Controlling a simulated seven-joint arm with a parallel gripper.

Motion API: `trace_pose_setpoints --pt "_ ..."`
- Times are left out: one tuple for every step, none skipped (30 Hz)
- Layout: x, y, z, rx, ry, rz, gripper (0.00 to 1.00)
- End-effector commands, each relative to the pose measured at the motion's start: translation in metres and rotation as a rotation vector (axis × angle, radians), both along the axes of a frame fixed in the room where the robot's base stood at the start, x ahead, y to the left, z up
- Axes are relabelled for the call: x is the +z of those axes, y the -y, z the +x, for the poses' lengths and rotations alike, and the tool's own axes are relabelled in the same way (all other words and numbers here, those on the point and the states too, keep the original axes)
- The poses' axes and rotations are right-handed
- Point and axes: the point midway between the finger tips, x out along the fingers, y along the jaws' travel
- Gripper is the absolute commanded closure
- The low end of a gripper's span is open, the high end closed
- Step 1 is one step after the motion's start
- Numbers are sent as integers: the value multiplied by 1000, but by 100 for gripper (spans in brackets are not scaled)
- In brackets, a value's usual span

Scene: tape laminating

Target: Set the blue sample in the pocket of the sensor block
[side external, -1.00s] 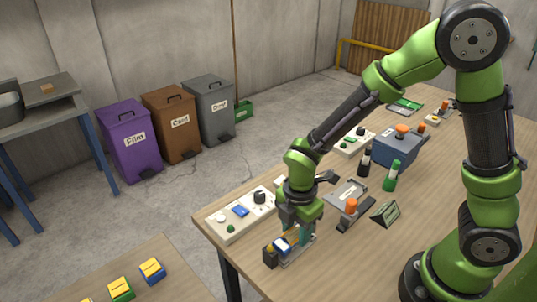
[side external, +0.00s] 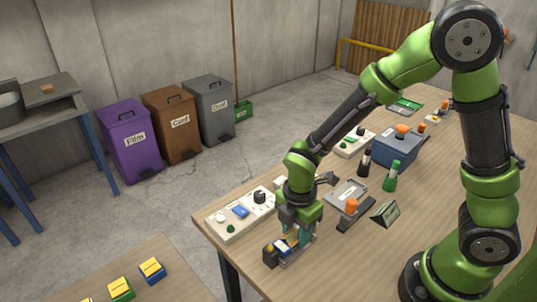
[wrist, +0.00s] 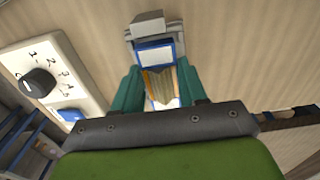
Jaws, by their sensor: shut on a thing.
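The blue sample (side external: 284,246) is a small blue piece with a white top, low at the front left corner of the bench. In the wrist view the blue sample (wrist: 155,55) shows a tan raised part between my teal fingers. My gripper (side external: 293,238) points down and is shut on that raised part; it also shows in the wrist view (wrist: 160,88). The sensor block (side external: 270,257) appears as a dark upright end with a grey base around the sample. Its grey end (wrist: 155,30) is just beyond the sample. I cannot tell whether the sample is fully seated.
A white panel (side external: 230,228) with a black knob and blue button stands close left of my gripper. A grey plate fixture (side external: 347,193) and a dark green sign (side external: 385,213) stand to the right. The bench edge is close in front.

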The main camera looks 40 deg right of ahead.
Motion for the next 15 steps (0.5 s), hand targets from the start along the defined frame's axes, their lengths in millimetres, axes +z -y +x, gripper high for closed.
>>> trace_pose_setpoints --pt "-1 0 0 0 -1 0 89" --pt "-2 0 0 0 -1 0 89" --pt "-2 0 0 0 -2 0 89" --pt "-3 0 0 0 -2 0 89" --pt "-3 0 0 0 -2 0 89" --pt "-4 0 0 0 -2 0 89" --pt "-4 0 0 0 -2 0 89" --pt "-5 0 0 0 -2 0 89" --pt "-5 0 0 0 -2 0 89" --pt "-6 0 0 0 -1 0 89" --pt "-6 0 0 0 -1 0 89" --pt "-7 0 0 0 -1 0 89" --pt "-7 0 0 0 -1 0 89" --pt "-7 0 0 0 -1 0 89" --pt "-8 0 0 0 -1 0 89"
